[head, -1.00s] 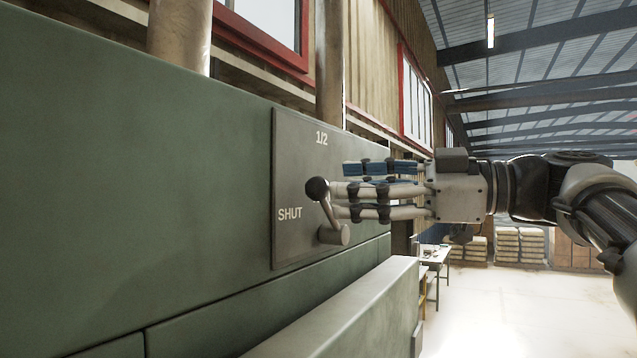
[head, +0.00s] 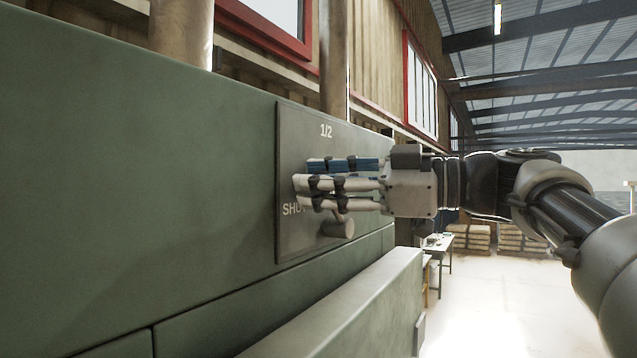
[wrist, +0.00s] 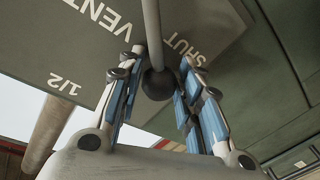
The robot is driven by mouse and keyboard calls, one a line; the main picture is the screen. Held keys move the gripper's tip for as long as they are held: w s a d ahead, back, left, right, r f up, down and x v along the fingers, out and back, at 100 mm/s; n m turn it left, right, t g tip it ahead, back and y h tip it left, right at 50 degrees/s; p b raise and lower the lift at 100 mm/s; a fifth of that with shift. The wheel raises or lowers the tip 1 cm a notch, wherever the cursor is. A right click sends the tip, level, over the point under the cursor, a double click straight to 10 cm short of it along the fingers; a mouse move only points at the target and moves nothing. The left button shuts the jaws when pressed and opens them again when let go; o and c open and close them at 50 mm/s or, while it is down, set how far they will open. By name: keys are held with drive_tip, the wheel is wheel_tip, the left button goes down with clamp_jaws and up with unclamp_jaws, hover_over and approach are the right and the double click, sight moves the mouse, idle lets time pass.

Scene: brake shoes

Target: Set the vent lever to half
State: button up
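The vent lever (head: 338,227) is on a dark plate (head: 292,238) on the green machine front; in the head view only its pivot end shows clearly, and my fingers hide its knob. My gripper (head: 302,190) reaches in from the right, its fingertips close to the plate near the SHUT mark. In the wrist view the lever's black ball knob (wrist: 158,83) sits between the two fingers of my gripper (wrist: 160,62). The fingers are spread, with small gaps seeming to show beside the knob. The lever is near SHUT (wrist: 187,48); the 1/2 mark (head: 326,131) is higher on the plate.
A green ledge (head: 345,305) juts out below the plate. Upright pipes (head: 334,60) stand behind the machine. A table (head: 438,242) and stacked goods are far back at the right, with open floor before them.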

clamp_jaws()
drive_tip(key=shift+a, duration=0.1)
idle(0.4)
